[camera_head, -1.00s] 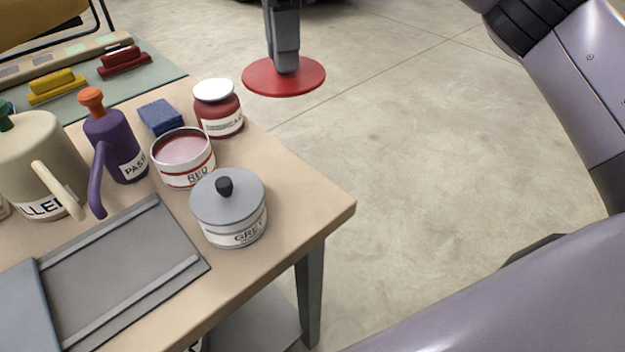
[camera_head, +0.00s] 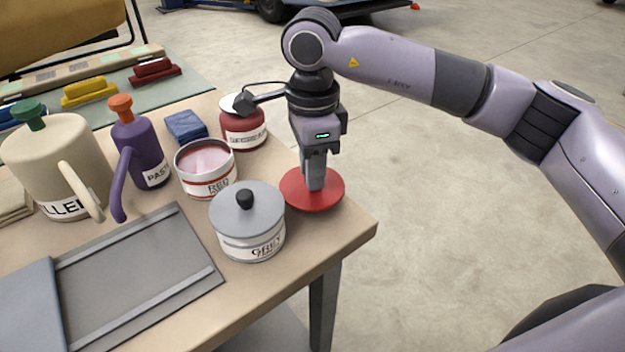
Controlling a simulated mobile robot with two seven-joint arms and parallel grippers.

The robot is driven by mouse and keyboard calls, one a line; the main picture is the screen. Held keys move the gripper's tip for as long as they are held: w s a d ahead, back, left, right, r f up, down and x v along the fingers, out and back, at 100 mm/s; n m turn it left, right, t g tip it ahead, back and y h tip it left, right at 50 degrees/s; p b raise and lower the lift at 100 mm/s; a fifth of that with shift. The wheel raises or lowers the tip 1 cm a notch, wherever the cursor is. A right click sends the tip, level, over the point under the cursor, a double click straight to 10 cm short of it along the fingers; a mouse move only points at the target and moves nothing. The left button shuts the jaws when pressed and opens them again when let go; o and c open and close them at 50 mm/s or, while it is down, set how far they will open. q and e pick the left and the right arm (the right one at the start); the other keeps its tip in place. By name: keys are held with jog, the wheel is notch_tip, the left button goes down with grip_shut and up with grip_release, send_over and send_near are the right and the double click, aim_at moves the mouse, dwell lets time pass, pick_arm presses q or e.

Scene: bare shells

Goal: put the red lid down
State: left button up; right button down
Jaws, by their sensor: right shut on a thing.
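The red lid (camera_head: 330,199) is a flat round disc. My right gripper (camera_head: 315,182) points down and is shut on the lid's middle; the fingers hide whatever they grip there. The lid is at the table's right edge, right of the grey tin. I cannot tell whether it touches the tabletop or hangs just above it. The open red tin (camera_head: 207,184), with pinkish contents, stands left of the lid. My left gripper is not in view.
The grey tin (camera_head: 262,240) with its lid stands close to the red lid. A white-capped red jar (camera_head: 245,131), blue sponge (camera_head: 184,127), purple bottle (camera_head: 139,155) and cream jug (camera_head: 50,160) stand behind and left. A grey tray (camera_head: 130,280) lies in front. The table's (camera_head: 345,237) right corner is bare.

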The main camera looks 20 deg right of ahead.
notch_tip(320, 180, down, 3)
jog(key=shift+f, duration=0.15)
jog(key=shift+f, duration=0.2)
jog(key=c, duration=1)
grip_release()
jog(key=shift+r, duration=0.1)
jog(key=shift+o, duration=0.2)
jog(key=shift+r, duration=0.1)
jog(key=shift+r, duration=0.25)
notch_tip(320, 180, up, 12)
jog(key=shift+f, duration=0.15)
